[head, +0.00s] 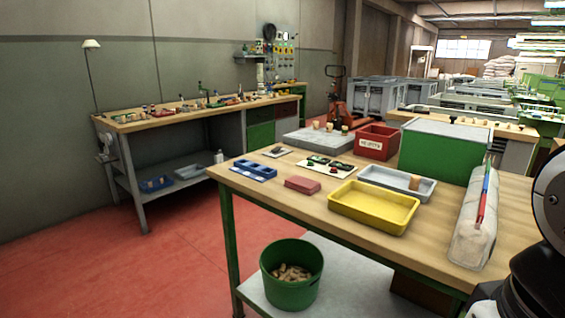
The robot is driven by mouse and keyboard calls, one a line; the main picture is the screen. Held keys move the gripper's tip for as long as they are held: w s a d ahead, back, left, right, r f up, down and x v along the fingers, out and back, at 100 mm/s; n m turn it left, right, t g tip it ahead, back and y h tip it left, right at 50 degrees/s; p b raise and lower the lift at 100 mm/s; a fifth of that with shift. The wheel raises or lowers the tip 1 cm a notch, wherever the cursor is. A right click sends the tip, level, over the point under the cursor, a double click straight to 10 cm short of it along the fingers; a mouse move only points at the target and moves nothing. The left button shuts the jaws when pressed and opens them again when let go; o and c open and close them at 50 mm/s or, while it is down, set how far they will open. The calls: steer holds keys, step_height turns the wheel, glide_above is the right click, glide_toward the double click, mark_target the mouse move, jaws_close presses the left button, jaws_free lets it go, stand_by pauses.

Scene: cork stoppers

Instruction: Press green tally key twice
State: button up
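A pale flat board (317,169) lies on the wooden workbench, between the blue tray and the grey tray. It carries small dark green parts (319,159) and small red parts. These are too small in the head view to tell which one is the green tally key, or whether anything is pressed. My gripper is not in view; only a dark part of my arm shows at the right edge, well apart from the board.
The workbench (276,199) also holds a blue tray (252,174), a dull red block (302,184), a yellow tray (374,216), a grey tray (425,195), a red bin (374,147), a green box (436,158) and a whitish roll (470,240). A green bucket (292,295) of corks stands below.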

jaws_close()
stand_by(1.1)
